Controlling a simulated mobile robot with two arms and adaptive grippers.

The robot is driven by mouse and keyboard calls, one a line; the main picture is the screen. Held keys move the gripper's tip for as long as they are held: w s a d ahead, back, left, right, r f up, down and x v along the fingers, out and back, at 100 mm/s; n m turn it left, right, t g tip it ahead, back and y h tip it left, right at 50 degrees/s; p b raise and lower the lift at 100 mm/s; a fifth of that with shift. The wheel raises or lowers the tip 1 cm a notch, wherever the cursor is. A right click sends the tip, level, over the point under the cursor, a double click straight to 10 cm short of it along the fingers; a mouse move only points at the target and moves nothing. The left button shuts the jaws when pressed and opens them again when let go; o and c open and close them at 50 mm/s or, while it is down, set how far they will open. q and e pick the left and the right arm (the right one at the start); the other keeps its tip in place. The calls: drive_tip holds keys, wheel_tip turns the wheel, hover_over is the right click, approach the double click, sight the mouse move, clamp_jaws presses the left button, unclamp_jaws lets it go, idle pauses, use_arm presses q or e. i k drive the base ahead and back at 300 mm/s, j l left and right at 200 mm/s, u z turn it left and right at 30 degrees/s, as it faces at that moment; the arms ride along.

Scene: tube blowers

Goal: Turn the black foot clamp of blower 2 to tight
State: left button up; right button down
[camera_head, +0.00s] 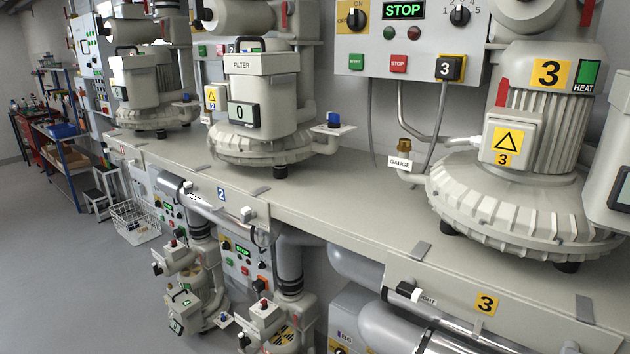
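Blower 2 (262,115) stands on the long bench in the middle distance, above a blue 2 label on the bench's front edge. Any feet behind the base are hidden. Neither of my grippers is in view.
Blower 3 (520,215) stands close at right, with a gauge (404,147) beside it. The control panel (412,42) hangs behind the bench (330,205). More machines are below the bench. A wire basket (135,222) stands at left; the grey floor (60,270) is clear.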

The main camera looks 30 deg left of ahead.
sight(189, 188)
drive_tip(key=u, duration=1.6)
drive_tip(key=i+j+z, duration=0.1)
drive_tip(key=j, duration=0.3)
drive_tip(key=i+j, duration=0.2)
drive_tip(key=j, duration=0.2)
drive_tip(key=i+j+z, duration=0.15)
drive_tip(key=j, duration=0.2)
drive_tip(key=i+j+z, duration=0.1)
drive_tip(key=j, duration=0.35)
drive_tip(key=i+j, duration=0.1)
drive_tip(key=j, duration=0.3)
drive_tip(key=z, duration=0.05)
